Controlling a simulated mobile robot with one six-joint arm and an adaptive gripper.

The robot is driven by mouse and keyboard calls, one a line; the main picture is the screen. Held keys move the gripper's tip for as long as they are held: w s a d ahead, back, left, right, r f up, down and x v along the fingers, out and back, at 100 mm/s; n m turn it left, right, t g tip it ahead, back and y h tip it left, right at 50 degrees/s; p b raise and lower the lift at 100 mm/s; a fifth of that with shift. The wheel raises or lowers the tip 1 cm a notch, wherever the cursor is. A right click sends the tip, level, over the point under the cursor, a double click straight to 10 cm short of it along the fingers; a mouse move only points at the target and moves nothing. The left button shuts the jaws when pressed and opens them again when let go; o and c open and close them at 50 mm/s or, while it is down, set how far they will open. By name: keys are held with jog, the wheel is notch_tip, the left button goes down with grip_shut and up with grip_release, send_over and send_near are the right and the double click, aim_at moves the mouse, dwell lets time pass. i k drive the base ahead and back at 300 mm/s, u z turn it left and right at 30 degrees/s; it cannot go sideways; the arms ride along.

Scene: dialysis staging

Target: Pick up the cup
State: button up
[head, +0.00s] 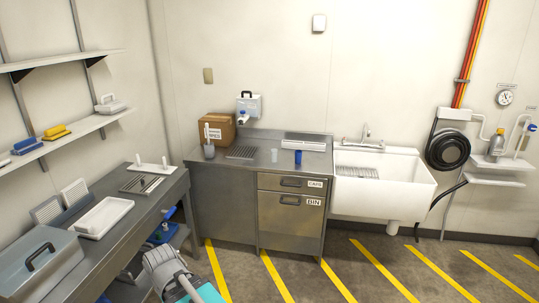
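A small blue cup (298,157) stands upright on the steel counter (225,172), near its front right part. A pale, translucent cup (274,155) stands to its left, apart from it. Both are small in the head view. Part of my own arm (165,264) shows at the bottom left, well away from the counter and the cups. I cannot make out my gripper's fingers in this view.
A white tray (304,142) lies behind the blue cup. A white sink (385,195) adjoins the counter. The striped floor (330,262) in front is clear.

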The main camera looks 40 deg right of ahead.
aim_at(274, 156)
jog(key=z, duration=0.15)
jog(key=i, duration=1.45)
jog(key=z, duration=1.1)
jog(key=i, duration=0.65)
jog(key=z, duration=0.45)
jog(key=k, duration=0.9)
jog(key=z, duration=0.15)
